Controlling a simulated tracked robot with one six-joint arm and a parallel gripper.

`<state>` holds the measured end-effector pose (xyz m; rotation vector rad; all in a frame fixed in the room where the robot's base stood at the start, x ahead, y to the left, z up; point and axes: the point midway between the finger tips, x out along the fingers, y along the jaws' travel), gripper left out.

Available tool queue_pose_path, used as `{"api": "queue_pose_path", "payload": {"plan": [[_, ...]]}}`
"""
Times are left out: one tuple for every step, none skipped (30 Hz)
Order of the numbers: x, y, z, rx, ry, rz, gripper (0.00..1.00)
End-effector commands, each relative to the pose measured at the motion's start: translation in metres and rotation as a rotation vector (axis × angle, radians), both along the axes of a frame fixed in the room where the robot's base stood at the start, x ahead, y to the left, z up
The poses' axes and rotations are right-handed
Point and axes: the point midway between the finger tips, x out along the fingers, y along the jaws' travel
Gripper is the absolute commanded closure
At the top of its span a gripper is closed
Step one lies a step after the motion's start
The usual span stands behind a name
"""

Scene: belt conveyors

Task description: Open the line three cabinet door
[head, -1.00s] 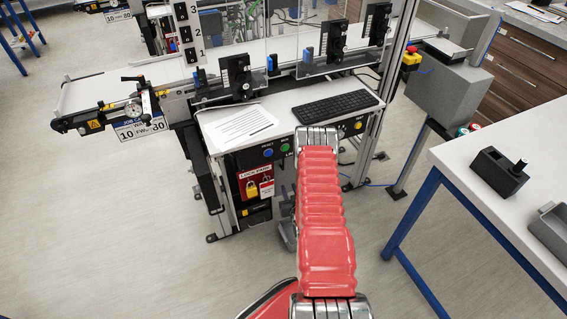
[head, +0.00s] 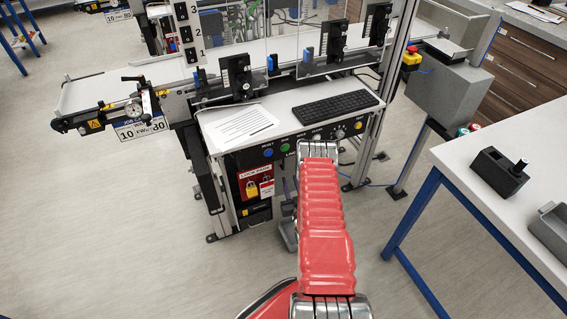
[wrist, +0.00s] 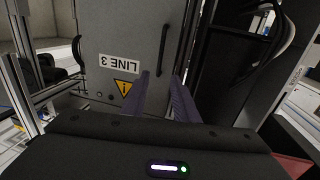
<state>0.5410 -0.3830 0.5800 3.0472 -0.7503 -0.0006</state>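In the wrist view, a grey cabinet door (wrist: 118,38) carries an upside-down LINE 3 label (wrist: 119,63) and a yellow warning triangle (wrist: 124,87). A dark upright bar handle (wrist: 163,48) sits near the door's right edge. My gripper (wrist: 160,78) is open, with its two dark purple fingers apart and pointing at the door. The handle's lower end shows between the fingertips; I cannot tell how deep it lies between them. Nothing is visibly held. I cannot tell whether the door is ajar.
In the head view, a conveyor station has a keyboard (head: 335,104) and paper (head: 243,123) on its shelf. A white table (head: 480,140) with blue legs stands at right. Floor at lower left is clear.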

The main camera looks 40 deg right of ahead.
Motion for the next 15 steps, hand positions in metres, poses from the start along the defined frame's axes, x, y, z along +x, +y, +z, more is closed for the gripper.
{"api": "queue_pose_path", "payload": {"plan": [[0.006,-0.003,0.001,-0.002,-0.001,0.001,0.73],[0.009,-0.005,0.001,-0.002,-0.001,0.000,0.73],[0.014,-0.007,0.001,-0.002,-0.002,0.000,0.73],[0.018,-0.009,0.001,-0.002,-0.001,0.001,0.73],[0.022,-0.011,0.001,-0.003,-0.001,0.001,0.73],[0.028,-0.014,0.001,-0.003,-0.002,0.001,0.73],[0.032,-0.016,0.001,-0.003,-0.001,0.001,0.73],[0.036,-0.018,0.001,-0.002,-0.001,0.002,0.73],[0.042,-0.021,0.001,-0.002,-0.001,0.001,0.73],[0.045,-0.023,0.000,-0.001,0.000,0.001,0.73],[0.049,-0.025,0.000,-0.002,-0.001,0.001,0.73],[0.054,-0.028,0.000,0.000,-0.001,0.001,0.73],[0.058,-0.030,0.000,-0.001,-0.002,0.000,0.73],[0.062,-0.032,0.000,-0.001,-0.002,0.000,0.73],[0.067,-0.035,0.000,-0.001,0.000,0.000,0.73]]}}
